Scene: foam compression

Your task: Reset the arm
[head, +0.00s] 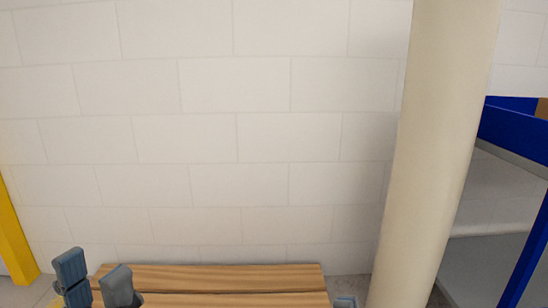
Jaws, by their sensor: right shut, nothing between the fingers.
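My left gripper (95,280) shows at the bottom left, with its two grey-blue fingers apart and pointing up. It is open, and I see nothing held between the fingers. It stands in front of the left end of a wooden surface (215,280).
A thick cream pillar (435,150) stands right of the wooden surface. Behind it at the right is a blue-framed rack (530,240) with grey shelves. A yellow post (14,240) is at the far left. A white block wall (210,130) closes the back.

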